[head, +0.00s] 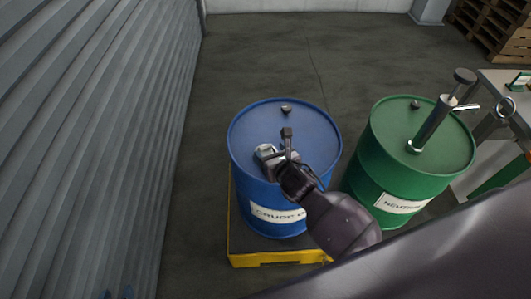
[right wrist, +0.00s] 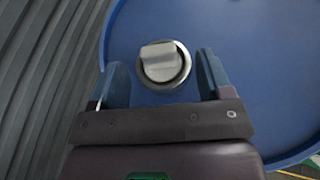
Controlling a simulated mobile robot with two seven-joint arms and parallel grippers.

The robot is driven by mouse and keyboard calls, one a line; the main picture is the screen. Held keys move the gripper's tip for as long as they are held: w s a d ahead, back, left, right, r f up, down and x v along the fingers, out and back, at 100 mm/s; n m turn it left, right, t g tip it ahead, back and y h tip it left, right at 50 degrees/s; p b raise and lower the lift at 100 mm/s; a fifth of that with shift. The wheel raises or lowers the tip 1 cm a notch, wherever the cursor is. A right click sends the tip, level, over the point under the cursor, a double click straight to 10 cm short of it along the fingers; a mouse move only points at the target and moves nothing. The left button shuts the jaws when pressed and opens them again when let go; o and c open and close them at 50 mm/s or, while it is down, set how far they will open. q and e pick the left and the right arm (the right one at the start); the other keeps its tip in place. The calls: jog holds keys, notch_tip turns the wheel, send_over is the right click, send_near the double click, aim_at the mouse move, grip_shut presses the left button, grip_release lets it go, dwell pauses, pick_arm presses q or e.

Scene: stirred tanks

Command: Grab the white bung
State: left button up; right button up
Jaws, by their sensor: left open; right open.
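The white bung (right wrist: 165,62), a round pale plug with a raised grip bar, sits in the top of the blue drum (head: 255,121). In the head view the bung (head: 264,148) is partly hidden by my right gripper (head: 268,154). In the right wrist view my right gripper (right wrist: 162,72) is open, with one blue finger on each side of the bung and a gap on both sides. Only the blue fingertips of my left gripper (head: 116,294) show, at the bottom left edge of the head view, apart and away from the drum.
The blue drum stands on a yellow-edged pallet (head: 262,260). A small dark cap (head: 286,109) is at its far rim. A green drum (head: 385,160) with an upright pump (head: 432,125) stands close on the right, beside a bench (head: 500,92). A ribbed wall (head: 95,110) runs along the left.

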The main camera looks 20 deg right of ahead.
aim_at(266, 147)
jog(key=x, duration=0.4)
jog(key=shift+w+a+b, duration=0.1)
jog(key=shift+w+b, duration=0.05)
jog(key=shift+b, duration=0.25)
jog(key=shift+r, duration=0.1)
jog(key=c, duration=1)
